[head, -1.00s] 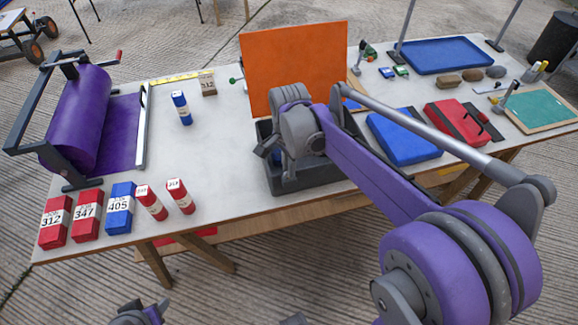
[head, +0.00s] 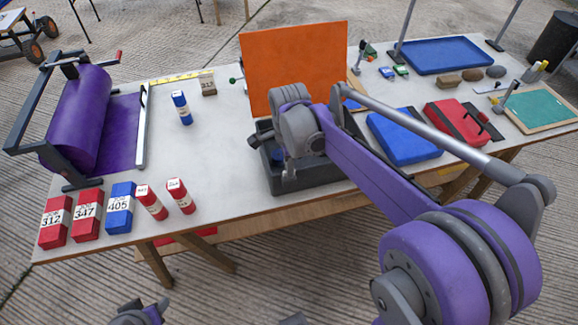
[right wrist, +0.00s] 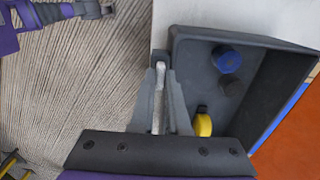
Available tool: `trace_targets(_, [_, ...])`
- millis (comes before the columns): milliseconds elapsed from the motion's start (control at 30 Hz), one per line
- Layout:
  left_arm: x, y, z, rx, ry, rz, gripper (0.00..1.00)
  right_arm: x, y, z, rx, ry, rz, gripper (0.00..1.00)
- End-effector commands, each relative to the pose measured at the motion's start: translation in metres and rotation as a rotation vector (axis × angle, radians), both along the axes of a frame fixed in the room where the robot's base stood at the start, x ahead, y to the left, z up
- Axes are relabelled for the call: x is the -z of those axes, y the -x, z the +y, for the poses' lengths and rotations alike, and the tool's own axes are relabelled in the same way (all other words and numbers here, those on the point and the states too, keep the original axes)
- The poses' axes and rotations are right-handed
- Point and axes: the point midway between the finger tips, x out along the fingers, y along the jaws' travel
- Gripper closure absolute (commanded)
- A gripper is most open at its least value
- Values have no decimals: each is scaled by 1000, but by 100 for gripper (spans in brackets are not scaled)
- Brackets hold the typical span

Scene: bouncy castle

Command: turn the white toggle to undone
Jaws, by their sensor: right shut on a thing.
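The white toggle (right wrist: 159,96) is a narrow pale lever in the right wrist view, beside the outer wall of a dark grey box (right wrist: 235,38). My right gripper (right wrist: 160,80) is shut on it, with one finger on each side.
Red and blue blocks (head: 88,215) line the table's front left.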

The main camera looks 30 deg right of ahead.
Motion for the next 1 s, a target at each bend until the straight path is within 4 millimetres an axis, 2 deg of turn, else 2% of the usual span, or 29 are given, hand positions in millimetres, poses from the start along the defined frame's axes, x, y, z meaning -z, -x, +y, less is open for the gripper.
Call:
trace_targets(200, [0,0,0,0,0,0,50,0,0,0,1,0,-1,100])
trace_targets(233, [0,0,0,0,0,0,50,0,0,0,1,0,-1,81])
trace_targets(367, [0,0,0,0,0,0,50,0,0,0,0,0,-1,58])
trace_targets(733, [-1,0,0,0,0,0,50,-5,0,0,-1,0,0,56])
trace_targets(867, [-3,-1,0,0,0,-1,50,-23,0,0,0,0,-1,56])
trace_targets(1000, [-6,-1,0,0,0,-2,50,-52,0,0,0,0,-1,56])
